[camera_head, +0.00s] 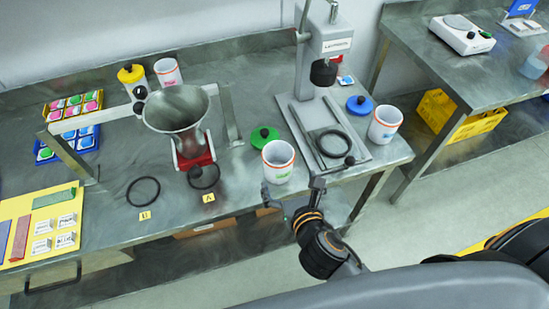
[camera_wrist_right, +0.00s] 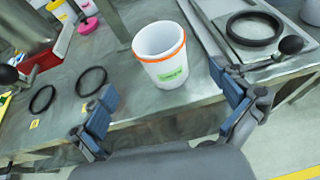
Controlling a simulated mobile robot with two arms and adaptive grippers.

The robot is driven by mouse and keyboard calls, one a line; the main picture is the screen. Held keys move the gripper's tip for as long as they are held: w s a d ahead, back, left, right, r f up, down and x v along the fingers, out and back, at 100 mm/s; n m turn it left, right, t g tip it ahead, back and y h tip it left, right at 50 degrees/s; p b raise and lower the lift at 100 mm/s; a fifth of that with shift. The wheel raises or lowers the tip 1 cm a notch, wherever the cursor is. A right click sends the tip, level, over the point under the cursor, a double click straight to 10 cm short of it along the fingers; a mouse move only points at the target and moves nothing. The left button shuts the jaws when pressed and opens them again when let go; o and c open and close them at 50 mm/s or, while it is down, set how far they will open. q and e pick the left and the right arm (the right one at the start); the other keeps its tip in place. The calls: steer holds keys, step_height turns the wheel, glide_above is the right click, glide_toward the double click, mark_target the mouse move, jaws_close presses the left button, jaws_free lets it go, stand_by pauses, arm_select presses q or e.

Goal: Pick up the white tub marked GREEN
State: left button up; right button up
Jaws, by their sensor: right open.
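The white tub marked GREEN (camera_head: 278,163) has an orange rim and a green label. It stands upright and open-topped near the front edge of the steel bench, with a green lid (camera_head: 264,137) behind it. In the right wrist view the tub (camera_wrist_right: 162,55) stands ahead of the fingers, centred between them. My right gripper (camera_head: 292,192) is at the bench's front edge, just in front of the tub. Its two fingers (camera_wrist_right: 168,118) are spread wide with nothing between them. My left gripper is not in view.
A press stand (camera_head: 328,140) with a black ring is right of the tub, beside another white tub (camera_head: 385,124) and a blue lid (camera_head: 359,105). A steel funnel (camera_head: 177,112) on a red base is to the left. Black rings (camera_head: 143,191) lie on the bench at left.

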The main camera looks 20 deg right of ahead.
mark_target(282, 166)
steer(key=x, duration=0.5)
steer(key=shift+w+f, duration=0.1)
steer(key=shift+w, duration=0.4)
steer(key=p+x, duration=0.1)
steer(key=x, duration=0.3)
steer(key=shift+w+d, duration=0.1)
steer(key=shift+w, duration=0.15)
steer(key=shift+w+f, duration=0.15)
steer(key=shift+w, duration=0.15)
steer(key=shift+s, duration=0.1)
steer(key=shift+c, duration=0.6)
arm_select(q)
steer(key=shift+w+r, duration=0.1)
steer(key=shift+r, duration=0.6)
arm_select(e)
steer(key=c, duration=0.9)
